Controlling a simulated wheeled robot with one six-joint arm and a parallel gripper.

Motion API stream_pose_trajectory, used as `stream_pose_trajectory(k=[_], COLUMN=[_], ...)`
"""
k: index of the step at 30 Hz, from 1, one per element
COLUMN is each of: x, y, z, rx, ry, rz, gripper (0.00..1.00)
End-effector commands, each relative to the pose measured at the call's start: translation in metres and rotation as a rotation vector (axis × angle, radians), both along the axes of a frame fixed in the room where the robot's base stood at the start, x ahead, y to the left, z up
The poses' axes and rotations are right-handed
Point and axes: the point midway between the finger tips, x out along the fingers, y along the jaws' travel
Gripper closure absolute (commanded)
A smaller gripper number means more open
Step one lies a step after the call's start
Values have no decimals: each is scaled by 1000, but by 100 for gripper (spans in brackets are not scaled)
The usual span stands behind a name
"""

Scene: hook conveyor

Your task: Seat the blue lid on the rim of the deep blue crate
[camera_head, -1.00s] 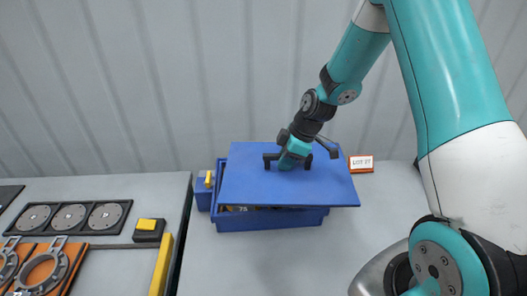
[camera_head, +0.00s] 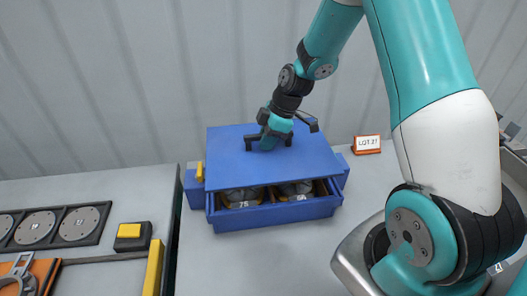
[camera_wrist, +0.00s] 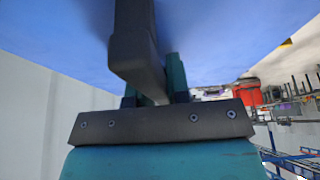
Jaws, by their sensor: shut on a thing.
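The flat blue lid (camera_head: 226,153) is over the deep blue crate (camera_head: 277,213). Its front edge stops short of the crate's front wall, so compartments with round, labelled parts (camera_head: 241,196) show at the front. Whether the lid touches the rim at the back cannot be told. My gripper (camera_head: 269,138) is shut on the dark handle on top of the lid. The crate's back rim is hidden.
A LOT 27 sign (camera_head: 367,144) stands right of the crate. A small blue block with a yellow piece (camera_head: 200,172) is at its left. A bench with a disc rack (camera_head: 58,227) and a yellow-topped black block (camera_head: 132,236) lies further left. The table in front is clear.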

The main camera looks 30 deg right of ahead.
Motion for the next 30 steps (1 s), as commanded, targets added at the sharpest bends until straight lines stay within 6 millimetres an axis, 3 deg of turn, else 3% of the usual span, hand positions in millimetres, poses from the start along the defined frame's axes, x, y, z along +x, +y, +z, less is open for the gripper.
stream_pose_trajectory(k=[1, 4, 14, 24, 30], x=[0, 0, 0, 0, 0], y=[-1, -2, -2, -1, 0], z=[-11, -19, -32, -64, -72], rx=[0, 1, 1, 1, 0], ry=[-2, -1, -1, -1, -2], rz=[-2, -3, -3, 0, 0], gripper=[100, 100, 100, 100, 100])
